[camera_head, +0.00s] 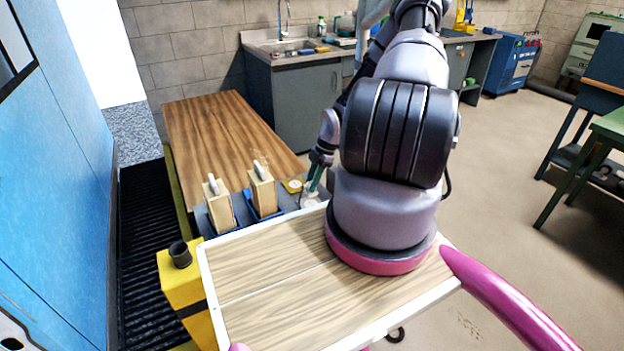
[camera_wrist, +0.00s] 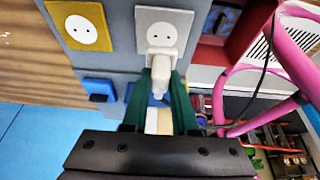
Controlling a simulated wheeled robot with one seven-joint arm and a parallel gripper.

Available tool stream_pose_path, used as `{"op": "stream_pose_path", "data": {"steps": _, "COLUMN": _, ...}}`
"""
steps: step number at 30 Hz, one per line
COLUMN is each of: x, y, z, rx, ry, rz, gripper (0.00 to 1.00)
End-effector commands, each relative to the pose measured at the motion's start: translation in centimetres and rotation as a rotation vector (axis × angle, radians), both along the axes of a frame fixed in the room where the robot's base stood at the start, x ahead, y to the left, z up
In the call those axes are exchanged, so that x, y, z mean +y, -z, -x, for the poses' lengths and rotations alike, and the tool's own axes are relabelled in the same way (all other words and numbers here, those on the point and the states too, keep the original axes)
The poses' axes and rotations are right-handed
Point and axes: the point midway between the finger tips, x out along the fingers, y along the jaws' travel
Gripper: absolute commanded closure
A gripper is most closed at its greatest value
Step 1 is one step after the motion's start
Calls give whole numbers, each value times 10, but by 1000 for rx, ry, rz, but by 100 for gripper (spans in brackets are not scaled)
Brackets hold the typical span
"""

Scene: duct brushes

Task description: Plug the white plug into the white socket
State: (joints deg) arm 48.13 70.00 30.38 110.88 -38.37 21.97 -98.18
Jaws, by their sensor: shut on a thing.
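The white socket (camera_wrist: 182,20) is a pale plate with a round face and small dark holes, at the top middle of the wrist view. The white plug (camera_wrist: 160,62) is just below the holes in that view and overlaps the plate's lower edge. Whether it touches the plate I cannot tell. My gripper (camera_wrist: 166,88) has green fingers shut on the plug, with its pale cord end between them. In the head view my gripper (camera_head: 315,178) is low at the grey board, and my arm hides part of the area.
A yellow socket (camera_wrist: 88,25) sits left of the white one, with a blue block (camera_wrist: 99,88) below it. Wooden blocks with white handles (camera_head: 216,205) (camera_head: 262,190) stand in blue holders left of my gripper. A brown wooden top (camera_head: 225,135) lies behind.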

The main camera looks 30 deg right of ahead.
Motion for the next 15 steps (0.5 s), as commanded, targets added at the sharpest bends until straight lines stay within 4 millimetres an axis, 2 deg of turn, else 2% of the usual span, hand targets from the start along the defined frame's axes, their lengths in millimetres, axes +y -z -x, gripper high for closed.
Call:
{"op": "stream_pose_path", "data": {"steps": 6, "x": 0, "y": 22, "z": 0, "rx": 1, "ry": 1, "rz": 0, "gripper": 100}}
{"op": "stream_pose_path", "data": {"steps": 15, "x": 0, "y": 37, "z": 0, "rx": -1, "ry": 0, "rz": 0, "gripper": 100}}
